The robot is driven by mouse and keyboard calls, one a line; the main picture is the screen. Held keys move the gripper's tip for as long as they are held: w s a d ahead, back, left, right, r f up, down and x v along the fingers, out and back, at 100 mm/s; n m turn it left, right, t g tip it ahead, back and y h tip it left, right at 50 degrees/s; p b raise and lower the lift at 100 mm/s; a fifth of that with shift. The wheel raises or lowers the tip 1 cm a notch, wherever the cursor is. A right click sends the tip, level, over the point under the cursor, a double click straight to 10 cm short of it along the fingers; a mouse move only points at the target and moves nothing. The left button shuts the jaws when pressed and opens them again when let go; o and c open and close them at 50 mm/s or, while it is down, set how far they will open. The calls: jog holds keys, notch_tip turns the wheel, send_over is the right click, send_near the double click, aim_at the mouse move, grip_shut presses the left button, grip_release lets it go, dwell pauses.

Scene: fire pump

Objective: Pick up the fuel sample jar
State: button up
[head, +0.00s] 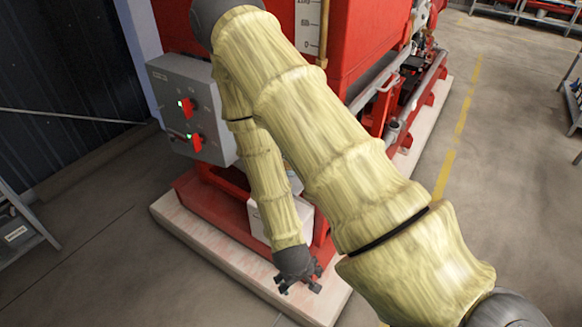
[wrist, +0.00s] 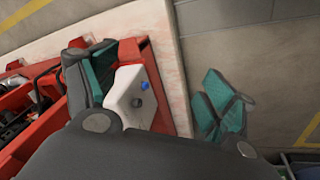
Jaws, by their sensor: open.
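I cannot make out a fuel sample jar for certain in either view. My gripper (head: 300,279) is at the lower middle of the head view, above the front corner of the pale plinth. In the wrist view my gripper (wrist: 157,72) is open, its teal-padded fingers spread wide with nothing held between them. A white tank-like box (wrist: 128,92) with a blue cap (wrist: 144,86) and a small dark fitting shows between the fingers, closer to the left one. The same white box appears partly in the head view (head: 306,214), mostly hidden behind my arm.
The red pump skid (head: 215,205) stands on a pale plinth (head: 230,264). A grey control box (head: 190,105) with red switches is at left. Shelving stands at the left edge (head: 22,232) and far right. Open floor (head: 500,180) lies right of the plinth.

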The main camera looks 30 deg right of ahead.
jog(key=w+d+r+m+t+h+b, duration=0.15)
jog(key=w+r+m+b, duration=0.35)
jog(key=w+r, duration=0.5)
jog(key=w+d+r+m+t+h+b, duration=0.1)
jog(key=w+d+r+m+t+b, duration=0.15)
jog(key=w+r+b, duration=0.7)
jog(key=shift+g+y, duration=0.25)
jog(key=shift+g, duration=0.25)
jog(key=w+d+p, duration=0.1)
jog(key=w+d, duration=0.1)
jog(key=d, duration=0.1)
jog(key=w+d+r+p, duration=0.1)
jog(key=w+d+p, duration=0.1)
jog(key=d, duration=0.1)
jog(key=w+d+r+p, duration=0.1)
jog(key=w+d, duration=0.1)
jog(key=shift+w+d+p, duration=0.1)
jog(key=shift+d+p, duration=0.3)
jog(key=b+x, duration=0.3)
jog(key=x, duration=0.1)
jog(key=shift+w+d+f, duration=0.1)
jog(key=shift+f, duration=0.2)
jog(key=shift+w+d+f, duration=0.15)
jog(key=shift+c, duration=0.2)
jog(key=c, duration=1.2)
